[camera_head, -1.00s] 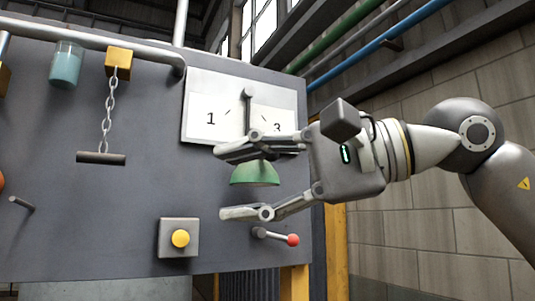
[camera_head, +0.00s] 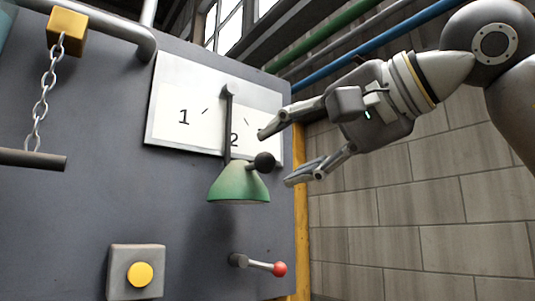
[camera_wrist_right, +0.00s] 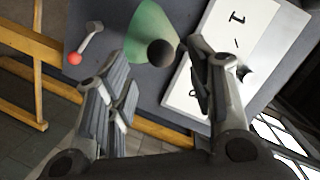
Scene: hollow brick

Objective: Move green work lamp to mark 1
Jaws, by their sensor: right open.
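The green work lamp (camera_head: 238,184) hangs from a dark arm (camera_head: 228,120) in front of the white scale plate (camera_head: 172,85), near the number 2. A dark round knob (camera_head: 264,162) sits at its upper right. Mark 1 (camera_head: 183,117) is on the plate, left of the lamp's arm; mark 3 is not visible in the head view. My right gripper (camera_head: 274,158) is open and empty, just right of the lamp, fingers pointing at the knob. In the right wrist view the lamp (camera_wrist_right: 150,45) and its knob (camera_wrist_right: 161,53) show beyond and between the open fingers. My left gripper is not in view.
A lever with a red ball (camera_head: 280,269) sticks out below the lamp. A yellow button on a grey box (camera_head: 139,274) is at the lower left. A chain with a dark bar (camera_head: 35,159) hangs at the left. A brick wall (camera_head: 420,220) stands at the right.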

